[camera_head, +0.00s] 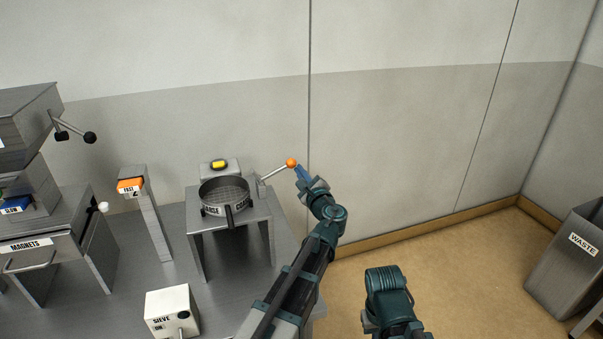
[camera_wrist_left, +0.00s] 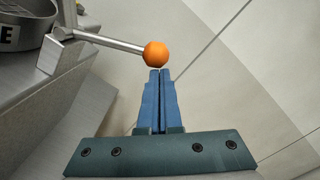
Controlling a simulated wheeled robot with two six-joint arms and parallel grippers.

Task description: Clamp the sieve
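The sieve (camera_head: 225,195) is a round dark metal pan with a label reading partly "ARSE", seated on a grey metal stand (camera_head: 258,215). A lever (camera_head: 274,173) with an orange ball knob (camera_head: 291,163) sticks out from the right side of the stand. My left gripper (camera_head: 301,172) is beside the knob. In the left wrist view its blue fingers (camera_wrist_left: 159,75) are together with nothing visible between them, and their tips are at the lower edge of the orange knob (camera_wrist_left: 155,54). I cannot tell whether they touch. My right arm shows at the bottom, its fingers out of view.
A white box labelled "SIEVE" (camera_head: 172,311) with a switch stands at the front. A post with an orange "FAST" block (camera_head: 130,185) and a "MAGNETS" drawer unit (camera_head: 45,250) are to the left. A waste bin (camera_head: 570,255) stands at the far right.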

